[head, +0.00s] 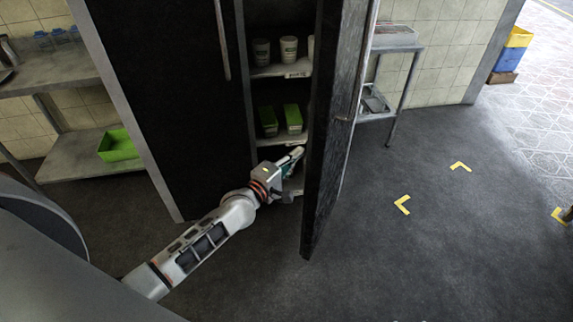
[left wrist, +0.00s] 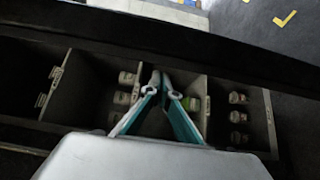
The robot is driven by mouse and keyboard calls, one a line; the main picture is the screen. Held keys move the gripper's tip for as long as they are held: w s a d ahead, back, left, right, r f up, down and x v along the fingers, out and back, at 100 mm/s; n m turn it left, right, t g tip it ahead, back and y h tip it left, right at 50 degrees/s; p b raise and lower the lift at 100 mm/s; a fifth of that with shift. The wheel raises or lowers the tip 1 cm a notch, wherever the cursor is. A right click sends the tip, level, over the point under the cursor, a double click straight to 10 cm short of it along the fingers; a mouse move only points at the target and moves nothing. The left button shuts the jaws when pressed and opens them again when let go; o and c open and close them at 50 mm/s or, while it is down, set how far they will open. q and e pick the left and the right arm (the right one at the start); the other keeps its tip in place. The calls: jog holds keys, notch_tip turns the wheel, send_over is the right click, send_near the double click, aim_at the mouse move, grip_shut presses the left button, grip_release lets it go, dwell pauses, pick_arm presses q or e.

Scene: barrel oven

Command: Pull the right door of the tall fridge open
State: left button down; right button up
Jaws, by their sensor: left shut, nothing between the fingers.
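The tall dark fridge (head: 165,90) stands at the centre of the head view, tilted by the camera angle. Its right door (head: 333,130) stands ajar, swung out to the right, with a bar handle (head: 364,70) on its outer side. Its left door is shut and has a long handle (head: 222,40). My left gripper (head: 297,155) reaches into the gap, on the inner side of the right door. In the left wrist view its fingers (left wrist: 160,78) meet at the tips with nothing between them. Whether the gripper touches the door I cannot tell. My right gripper is not in view.
Shelves inside hold white tubs (head: 289,49) and green boxes (head: 293,118). A metal rack (head: 60,75) with a green bin (head: 119,146) stands at left. A metal table (head: 398,47) stands behind the door. The floor at right is clear, with yellow marks (head: 402,205).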

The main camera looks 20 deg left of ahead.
pick_arm(q)
jog(key=d, duration=0.4)
jog(key=shift+p, duration=0.4)
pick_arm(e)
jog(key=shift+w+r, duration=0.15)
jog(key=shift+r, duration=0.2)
pick_arm(q)
jog(key=shift+d, duration=0.1)
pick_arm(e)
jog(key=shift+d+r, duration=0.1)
